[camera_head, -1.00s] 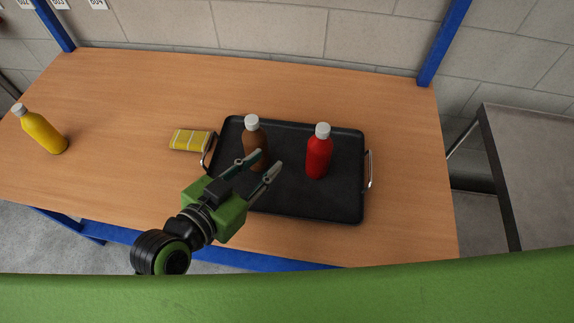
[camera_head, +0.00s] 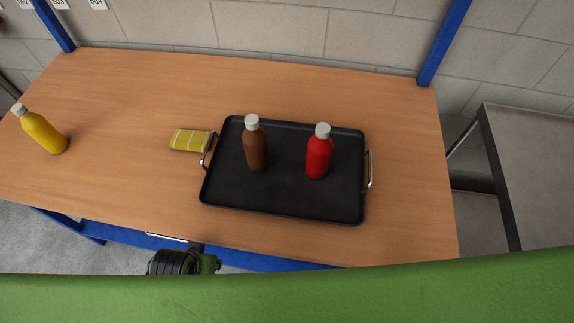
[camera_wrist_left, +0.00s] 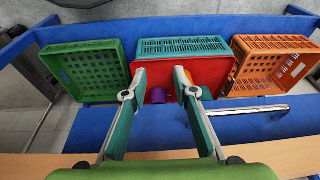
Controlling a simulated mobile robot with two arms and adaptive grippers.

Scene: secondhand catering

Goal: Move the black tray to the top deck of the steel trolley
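The black tray (camera_head: 280,200) lies flat on the wooden table, with a metal handle at its left and right ends. A brown bottle (camera_head: 256,150) and a red bottle (camera_head: 319,157), both white-capped, stand upright on it. The steel trolley (camera_head: 535,160) is at the right edge, partly cut off; its visible top is bare. My left gripper shows in the left wrist view (camera_wrist_left: 158,75), open, above the lower shelf, with nothing held. In the head view only part of my left arm shows at the table's front edge; its fingers are hidden. My right gripper is not in view.
A yellow packet (camera_head: 190,140) lies just left of the tray, by its handle. A yellow bottle (camera_head: 42,133) stands far left. Green (camera_wrist_left: 90,65), red (camera_wrist_left: 215,75) and orange (camera_wrist_left: 275,62) crates sit on the blue lower shelf (camera_wrist_left: 150,130). A gap separates table and trolley.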

